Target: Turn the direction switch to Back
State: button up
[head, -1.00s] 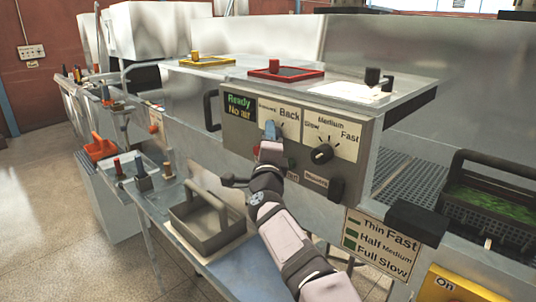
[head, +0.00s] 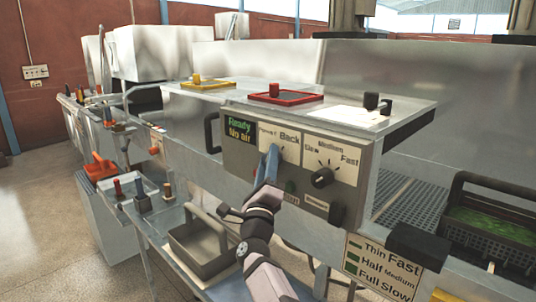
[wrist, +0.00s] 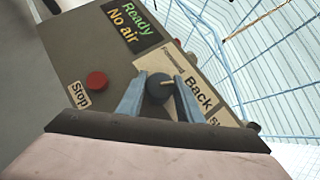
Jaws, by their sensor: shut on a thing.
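The direction switch is a dark round knob (wrist: 158,90) with a pale pointer line, on the control panel (head: 237,165). Its labels read Forward (wrist: 173,60) and Back (wrist: 199,94). In the wrist view the pointer line runs right and slightly up, between the two words. My gripper (wrist: 161,86) has its blue fingers on either side of the knob, shut on it. In the head view my gripper (head: 272,152) reaches the panel just below the Back label, and its fingers hide the knob.
A red Stop button (wrist: 96,81) sits beside the switch. The display (head: 240,129) reads Ready, No air. A Slow-Medium-Fast knob (head: 322,177) and another dark knob (head: 336,213) are to the right. A grey tray (head: 200,250) stands below the panel.

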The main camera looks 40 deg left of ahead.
jog(key=shift+r, duration=0.1)
dwell(0.3)
jog(key=o, duration=1)
jog(key=shift+o, duration=0.2)
jog(key=shift+s+d+f+b, duration=0.1)
jog(key=shift+f+b, duration=0.3)
jog(key=shift+b, duration=0.55)
jog(key=shift+s+d+f+b, duration=0.1)
jog(key=shift+s+f+b, duration=0.1)
jog(key=shift+b, duration=0.85)
jog(key=b+v, duration=0.6)
jog(key=b, duration=0.9)
jog(key=shift+d+r+b, duration=0.15)
jog(key=shift+r+b, duration=0.05)
jog(key=shift+b, duration=0.2)
jog(key=shift+s, duration=0.15)
